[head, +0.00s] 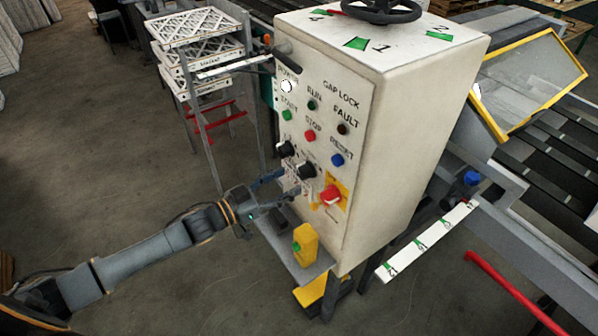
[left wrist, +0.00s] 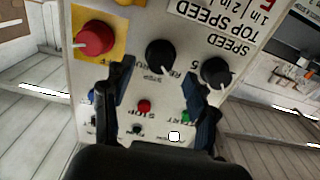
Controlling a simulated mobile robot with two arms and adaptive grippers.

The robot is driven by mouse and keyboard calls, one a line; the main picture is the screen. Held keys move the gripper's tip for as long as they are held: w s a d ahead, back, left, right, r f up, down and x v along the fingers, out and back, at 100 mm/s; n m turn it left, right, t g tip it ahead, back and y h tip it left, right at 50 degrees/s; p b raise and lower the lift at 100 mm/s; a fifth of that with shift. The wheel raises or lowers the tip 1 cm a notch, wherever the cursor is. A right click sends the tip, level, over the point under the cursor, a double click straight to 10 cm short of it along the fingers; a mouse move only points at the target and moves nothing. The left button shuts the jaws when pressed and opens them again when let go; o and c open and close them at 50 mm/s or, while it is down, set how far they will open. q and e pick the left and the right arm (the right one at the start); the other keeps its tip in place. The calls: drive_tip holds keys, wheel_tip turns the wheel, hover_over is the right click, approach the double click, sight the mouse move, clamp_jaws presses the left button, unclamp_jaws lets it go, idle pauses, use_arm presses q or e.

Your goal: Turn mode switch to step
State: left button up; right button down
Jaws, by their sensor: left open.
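The mode switch is a black rotary knob (head: 306,171) on the front of the cream control cabinet, beside the red emergency knob. In the left wrist view the mode switch (left wrist: 160,54) shows upside down, between the speed knob and the red knob. Its pale pointer line slants toward the lower right of that picture; its small labels are partly hidden and hard to read. My left gripper (head: 283,188) is open in front of the panel, just below the switch. In the left wrist view its fingers (left wrist: 160,70) stand either side of the knob; contact cannot be told.
The speed knob (head: 285,149) sits close to the mode switch. The red emergency knob (head: 331,195) on its yellow plate is on the other side. A shelf with a yellow box (head: 306,243) juts out below the panel. A tray rack (head: 205,75) stands behind.

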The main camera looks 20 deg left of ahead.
sight(300, 175)
use_arm(q)
drive_tip(key=x, duration=0.4)
drive_tip(key=shift+p, duration=0.35)
drive_tip(key=shift+w+d, duration=0.2)
drive_tip(key=shift+w, duration=0.05)
use_arm(e)
drive_tip(key=shift+s+d+r, duration=0.2)
drive_tip(key=shift+d+r, duration=0.2)
drive_tip(key=shift+r, duration=0.2)
use_arm(q)
drive_tip(key=c, duration=1.2)
drive_tip(key=shift+o, duration=0.2)
use_arm(e)
drive_tip(key=shift+w+a, duration=0.15)
